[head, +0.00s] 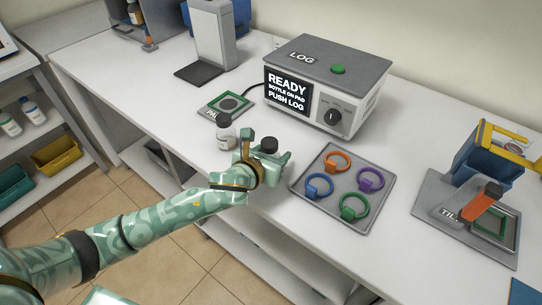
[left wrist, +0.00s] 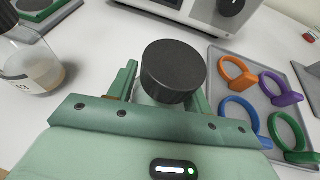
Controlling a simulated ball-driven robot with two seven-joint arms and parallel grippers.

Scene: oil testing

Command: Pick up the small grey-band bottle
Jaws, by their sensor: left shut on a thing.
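My left gripper (head: 262,158) is shut around a small bottle with a black cap (head: 269,145), over the front part of the white bench. In the left wrist view the black cap (left wrist: 173,71) rises between the fingers of the left gripper (left wrist: 163,98). The gripper hides most of this bottle, so I cannot see its band colour. A second bottle (head: 226,138) with a dark cap stands upright just left of the gripper. In the left wrist view this second bottle (left wrist: 32,70) shows amber liquid low inside. My right gripper is not in view.
The pad (head: 209,112) lies behind the second bottle. The log machine (head: 318,112) reads "READY BOTTLE ON PAD PUSH LOG". A grey tray (head: 337,184) with coloured rings is right of the gripper. A blue and yellow stand (head: 487,150) is farther right.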

